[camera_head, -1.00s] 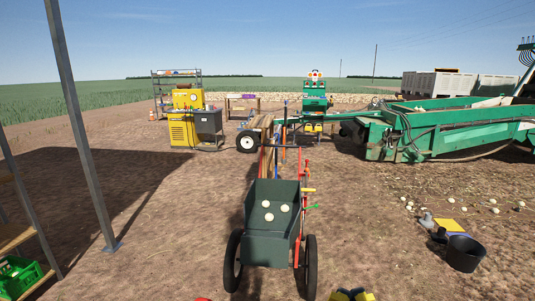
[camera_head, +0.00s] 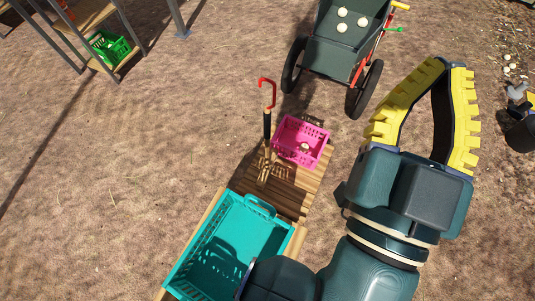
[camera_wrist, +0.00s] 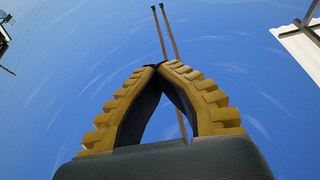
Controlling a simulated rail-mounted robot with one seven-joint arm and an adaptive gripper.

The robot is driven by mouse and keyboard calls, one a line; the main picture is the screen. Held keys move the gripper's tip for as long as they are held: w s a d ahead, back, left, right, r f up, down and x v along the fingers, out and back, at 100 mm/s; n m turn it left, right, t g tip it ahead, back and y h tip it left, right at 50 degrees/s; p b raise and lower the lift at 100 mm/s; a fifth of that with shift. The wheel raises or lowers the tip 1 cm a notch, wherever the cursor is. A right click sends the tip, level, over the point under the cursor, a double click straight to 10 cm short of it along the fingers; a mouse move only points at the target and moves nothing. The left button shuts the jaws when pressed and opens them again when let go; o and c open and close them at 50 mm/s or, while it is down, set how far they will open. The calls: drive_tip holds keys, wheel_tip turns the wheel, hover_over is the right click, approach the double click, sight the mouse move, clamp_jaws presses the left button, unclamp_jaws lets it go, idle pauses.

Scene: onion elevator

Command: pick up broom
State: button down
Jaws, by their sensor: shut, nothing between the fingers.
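No clear broom shows in the head view. A tool with a red hooked top (camera_head: 267,90), a black shaft and tan prongs stands on a slatted wooden surface (camera_head: 320,180); I cannot tell if it is a broom. My gripper (camera_head: 450,63) is raised at the right of the head view, its yellow ridged fingers meeting at the tips, holding nothing. In the wrist view my gripper (camera_wrist: 160,66) points toward the sky. Two thin brown poles (camera_wrist: 172,32) rise beyond its tips; what they belong to is hidden.
A pink crate (camera_head: 301,142) sits on the slats, with a teal crate (camera_head: 185,262) nearer. A dark green cart (camera_head: 338,55) holding several onions stands beyond. A green crate (camera_head: 108,50) is on a shelf at upper left. Bare ground lies open at left.

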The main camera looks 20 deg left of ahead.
drive_tip(key=c, duration=1.8)
unclamp_jaws()
drive_tip(key=o, duration=1.1)
drive_tip(key=shift+a, duration=0.1)
